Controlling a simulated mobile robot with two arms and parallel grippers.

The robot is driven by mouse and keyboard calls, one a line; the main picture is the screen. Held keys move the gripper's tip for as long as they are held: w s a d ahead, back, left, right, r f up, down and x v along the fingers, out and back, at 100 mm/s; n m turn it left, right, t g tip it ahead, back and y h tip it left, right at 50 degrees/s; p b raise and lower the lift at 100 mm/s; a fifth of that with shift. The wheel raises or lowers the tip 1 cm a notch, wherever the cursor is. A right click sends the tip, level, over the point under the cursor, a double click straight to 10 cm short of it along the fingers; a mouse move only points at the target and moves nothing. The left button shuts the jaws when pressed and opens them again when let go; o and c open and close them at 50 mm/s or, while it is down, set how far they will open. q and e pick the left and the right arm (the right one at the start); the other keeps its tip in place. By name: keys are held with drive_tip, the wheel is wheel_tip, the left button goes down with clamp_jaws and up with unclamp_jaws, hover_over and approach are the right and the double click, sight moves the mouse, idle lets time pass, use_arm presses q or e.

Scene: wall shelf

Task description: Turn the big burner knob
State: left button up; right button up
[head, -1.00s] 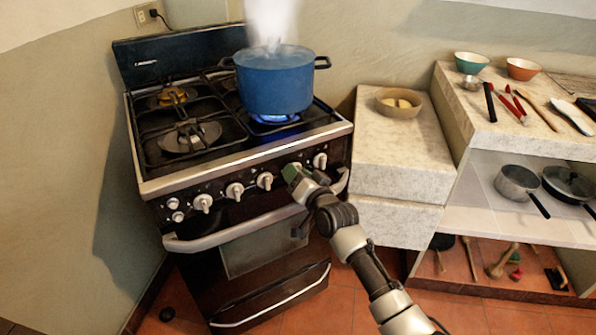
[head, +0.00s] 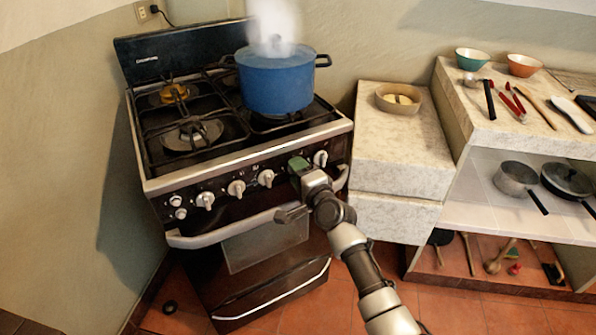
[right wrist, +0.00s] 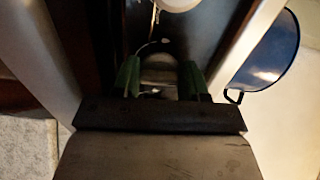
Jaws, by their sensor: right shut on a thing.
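My right gripper (head: 299,166) is at the stove's front panel, its green fingers shut on a burner knob (right wrist: 160,72) that the gripper hides in the head view. In the right wrist view the knob shows dimly as a grey shape between the fingers (right wrist: 160,78). Other pale knobs flank it: one to its left (head: 266,178) and one to its right (head: 320,158). No flame shows under the pot. My left gripper is not in view.
The oven handle (head: 220,234) runs just below the knobs. A stone counter (head: 405,155) with a bowl (head: 399,98) stands right of the stove. Farther right, a shelf holds pans (head: 516,178) and utensils. Floor is open in front.

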drive_tip(key=shift+m, duration=0.4)
drive_tip(key=o, duration=0.9)
drive_tip(key=p+v, duration=0.1)
drive_tip(key=v, duration=0.9)
drive_tip(key=shift+s+d+p, duration=0.25)
drive_tip(key=shift+s+p, duration=0.1)
